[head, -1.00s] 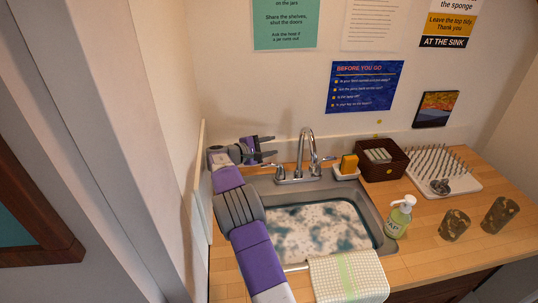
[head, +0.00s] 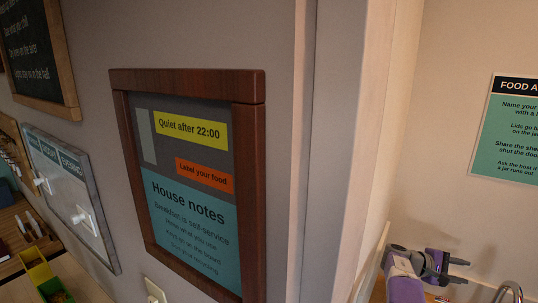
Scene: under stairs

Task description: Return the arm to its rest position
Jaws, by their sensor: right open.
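My right gripper (head: 463,272) is at the lower right of the head view, with its purple arm (head: 403,281) coming up from the bottom edge. Its two dark fingers point right and stand apart, with nothing between them. The tip of the faucet (head: 508,291) shows to the right of the gripper, at the bottom edge. My left gripper is not in view.
A pale wall edge (head: 375,130) stands just left of the arm. A wood-framed notice board (head: 257,180) hangs on the grey wall, with a silver-framed board (head: 75,190) further left. A yellow bin (head: 38,273) sits at the lower left.

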